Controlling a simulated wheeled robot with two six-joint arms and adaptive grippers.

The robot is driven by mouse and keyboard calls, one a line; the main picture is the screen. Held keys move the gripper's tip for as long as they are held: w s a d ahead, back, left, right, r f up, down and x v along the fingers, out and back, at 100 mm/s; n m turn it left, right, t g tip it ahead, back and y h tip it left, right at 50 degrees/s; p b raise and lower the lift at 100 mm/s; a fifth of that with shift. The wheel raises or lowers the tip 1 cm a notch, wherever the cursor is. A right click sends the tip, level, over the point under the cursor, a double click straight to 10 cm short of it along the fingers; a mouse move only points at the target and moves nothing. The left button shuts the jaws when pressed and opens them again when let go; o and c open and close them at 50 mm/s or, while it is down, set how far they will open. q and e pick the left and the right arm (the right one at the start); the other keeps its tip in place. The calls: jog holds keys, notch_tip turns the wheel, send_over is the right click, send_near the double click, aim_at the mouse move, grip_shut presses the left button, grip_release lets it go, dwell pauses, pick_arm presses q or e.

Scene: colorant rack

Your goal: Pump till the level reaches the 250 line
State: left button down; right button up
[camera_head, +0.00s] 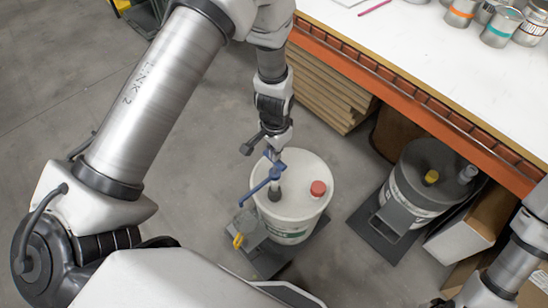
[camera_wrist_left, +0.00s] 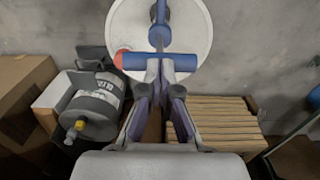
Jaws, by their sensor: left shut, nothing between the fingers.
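A white bucket (camera_head: 308,207) with a red cap (camera_head: 318,188) and a blue pump handle (camera_head: 262,187) on its lid stands on the floor, on a dark base. The lid (camera_wrist_left: 197,22) and the blue crossbar (camera_wrist_left: 180,62) also show in the left wrist view. My left gripper (camera_head: 271,155) is above the lid, shut and empty, with its fingertips (camera_wrist_left: 160,70) close against or just over the crossbar. I cannot tell whether they touch it. A grey part with a yellow piece (camera_head: 238,241) is beside the bucket. No level or 250 line is readable.
A dark grey drum (camera_head: 433,165) with a yellow cap stands right of the bucket, near an open cardboard box (camera_head: 462,240). Stacked boards (camera_head: 330,88) lie under the orange-edged white table (camera_head: 440,45). Cans stand on the table.

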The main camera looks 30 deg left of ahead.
pick_arm(q)
jog(key=shift+f+b, duration=1.55)
jog(key=shift+f, duration=1.15)
notch_tip(320, 180, up, 8)
jog(key=p, duration=0.7)
jog(key=shift+f, duration=0.15)
jog(key=shift+f+b, duration=0.15)
jog(key=shift+b, duration=0.15)
jog(key=shift+f+b, duration=2.4)
jog(key=shift+f, duration=1.3)
notch_tip(320, 180, up, 8)
jog(key=p, duration=0.6)
jog(key=shift+f+p, duration=0.1)
jog(key=shift+p, duration=0.25)
jog(key=shift+f, duration=0.1)
jog(key=shift+f, duration=0.15)
